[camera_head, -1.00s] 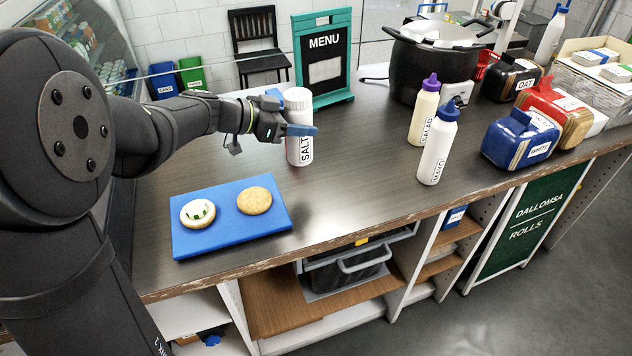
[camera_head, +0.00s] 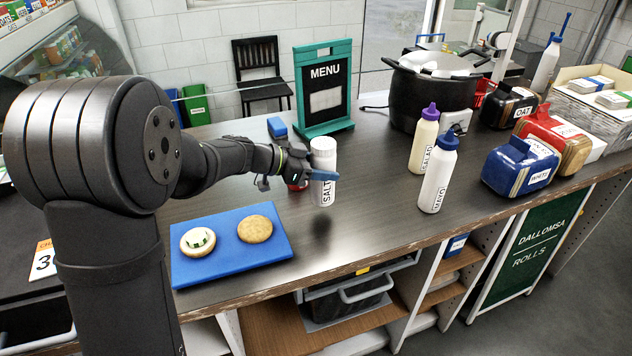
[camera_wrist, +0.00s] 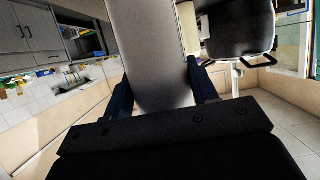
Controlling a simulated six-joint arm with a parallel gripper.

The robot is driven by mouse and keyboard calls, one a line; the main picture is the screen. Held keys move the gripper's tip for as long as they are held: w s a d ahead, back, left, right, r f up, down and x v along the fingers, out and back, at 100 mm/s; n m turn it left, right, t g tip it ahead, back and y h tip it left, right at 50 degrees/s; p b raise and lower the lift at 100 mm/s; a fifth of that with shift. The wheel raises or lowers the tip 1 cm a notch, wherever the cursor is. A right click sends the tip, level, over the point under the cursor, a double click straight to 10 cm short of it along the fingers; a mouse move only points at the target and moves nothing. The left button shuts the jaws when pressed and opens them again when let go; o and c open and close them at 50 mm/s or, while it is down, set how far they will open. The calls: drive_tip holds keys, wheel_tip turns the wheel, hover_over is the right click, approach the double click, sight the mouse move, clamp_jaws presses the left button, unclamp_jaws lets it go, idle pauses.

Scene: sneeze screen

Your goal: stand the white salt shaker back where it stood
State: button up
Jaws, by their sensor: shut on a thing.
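The white salt shaker (camera_head: 323,185) stands upright in the grip of my gripper (camera_head: 312,174), right of the blue board in the head view. Its SALT label faces the camera. I cannot tell for sure whether its base touches the counter (camera_head: 365,185). In the wrist view, a pale shaft that looks like the shaker (camera_wrist: 153,50) fills the space between the two dark blue fingers of my gripper (camera_wrist: 157,85). The fingers are shut on it.
A blue board (camera_head: 260,255) with two bun halves lies at the front left. A menu stand (camera_head: 325,88) stands behind the shaker, with a small blue object (camera_head: 277,127) beside it. Salad (camera_head: 423,140) and mayo (camera_head: 438,172) bottles stand to the right. Bare counter lies between.

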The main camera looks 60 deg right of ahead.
drive_tip(key=shift+w+d+f, duration=0.3)
drive_tip(key=shift+w+f, duration=0.25)
drive_tip(key=shift+w, duration=0.3)
drive_tip(key=shift+f, duration=2)
drive_tip(key=shift+f, duration=0.2)
drive_tip(key=o, duration=1)
drive_tip(key=shift+r, duration=0.1)
